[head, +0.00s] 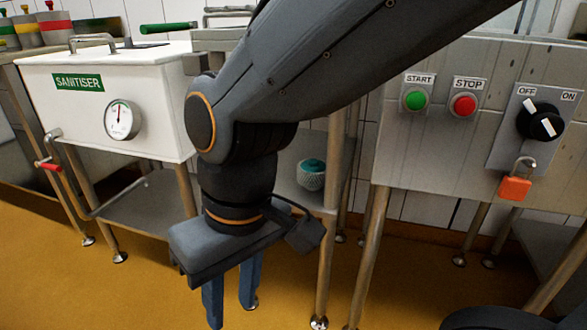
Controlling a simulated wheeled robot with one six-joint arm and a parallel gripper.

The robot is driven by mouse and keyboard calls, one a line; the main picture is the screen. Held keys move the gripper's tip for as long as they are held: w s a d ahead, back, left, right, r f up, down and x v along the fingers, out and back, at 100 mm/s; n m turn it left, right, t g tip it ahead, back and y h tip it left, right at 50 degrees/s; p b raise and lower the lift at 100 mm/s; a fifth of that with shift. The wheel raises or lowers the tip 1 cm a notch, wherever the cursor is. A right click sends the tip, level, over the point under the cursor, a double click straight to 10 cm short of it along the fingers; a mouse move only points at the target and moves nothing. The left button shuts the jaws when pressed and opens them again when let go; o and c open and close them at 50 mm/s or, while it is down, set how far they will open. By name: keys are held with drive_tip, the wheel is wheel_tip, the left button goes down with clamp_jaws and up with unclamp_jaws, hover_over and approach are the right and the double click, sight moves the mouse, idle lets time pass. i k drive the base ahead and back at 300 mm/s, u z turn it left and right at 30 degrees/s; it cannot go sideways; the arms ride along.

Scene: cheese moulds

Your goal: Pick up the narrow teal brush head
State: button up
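A small round thing with a teal top (314,165) and a pale ribbed lower part (311,181) sits on the lower steel shelf, right of my wrist. It is the only teal thing I make out; I cannot tell whether it is the narrow brush head. My gripper (231,312) points down in front of the steel stands, left of and lower in the picture than the teal-topped thing. Its two blue fingers are apart, with only floor showing between them, and it holds nothing. My arm hides part of the bench and shelf behind.
A white sanitiser tank (110,105) with a gauge and red-handled valve (48,166) stands at left. A green bar (168,28) lies at its back. At right, a steel control panel (440,145) carries buttons, a switch and an orange padlock (515,187). Ochre floor (130,290) lies open in front.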

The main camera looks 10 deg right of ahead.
sight(311, 172)
drive_tip(key=z, duration=0.05)
drive_tip(key=i, duration=0.25)
drive_tip(key=u, duration=0.05)
drive_tip(key=k, duration=0.5)
drive_tip(key=u, duration=1.1)
drive_tip(key=i, duration=0.7)
drive_tip(key=z, duration=2.55)
